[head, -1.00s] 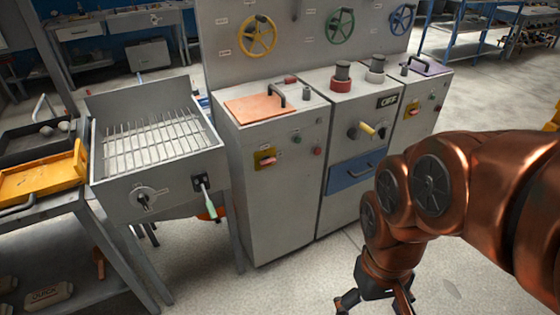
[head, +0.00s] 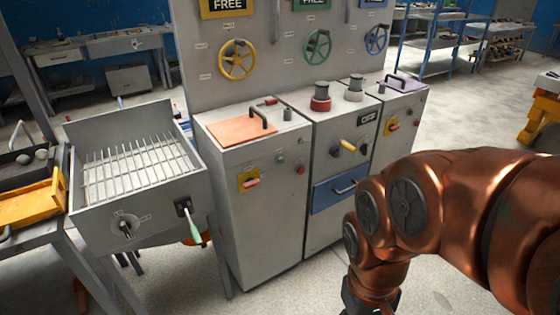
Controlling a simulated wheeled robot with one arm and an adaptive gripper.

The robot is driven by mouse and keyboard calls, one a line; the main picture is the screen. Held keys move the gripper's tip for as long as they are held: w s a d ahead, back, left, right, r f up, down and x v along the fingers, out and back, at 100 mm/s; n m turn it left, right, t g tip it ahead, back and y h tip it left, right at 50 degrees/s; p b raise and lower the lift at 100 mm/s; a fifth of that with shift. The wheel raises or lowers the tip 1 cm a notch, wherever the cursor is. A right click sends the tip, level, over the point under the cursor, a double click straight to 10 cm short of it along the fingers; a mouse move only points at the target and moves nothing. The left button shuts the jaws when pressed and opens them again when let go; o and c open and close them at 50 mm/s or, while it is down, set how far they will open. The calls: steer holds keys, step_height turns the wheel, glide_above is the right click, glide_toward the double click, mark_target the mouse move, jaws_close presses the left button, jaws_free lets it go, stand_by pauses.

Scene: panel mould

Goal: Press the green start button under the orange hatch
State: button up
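The orange hatch (head: 234,131) lies flat and closed on top of the left grey cabinet (head: 235,225). It has a black bar handle (head: 263,122). On the cabinet front below the hatch is a small greenish button (head: 280,159), with a red button (head: 300,169) to its right. I cannot tell whether this is the start button; whatever is beneath the closed hatch is hidden. My copper arm hangs at the right, in front of the cabinets. Only its wrist end shows at the bottom edge; my gripper fingers are out of view.
A yellow-plated switch (head: 249,181) is on the same front. A cabinet with a blue drawer (head: 338,190) and an OFF sign (head: 368,118) adjoins it. A grey basin with a rack (head: 135,165) stands left, a green-tipped lever (head: 191,225) projecting. Floor in front is open.

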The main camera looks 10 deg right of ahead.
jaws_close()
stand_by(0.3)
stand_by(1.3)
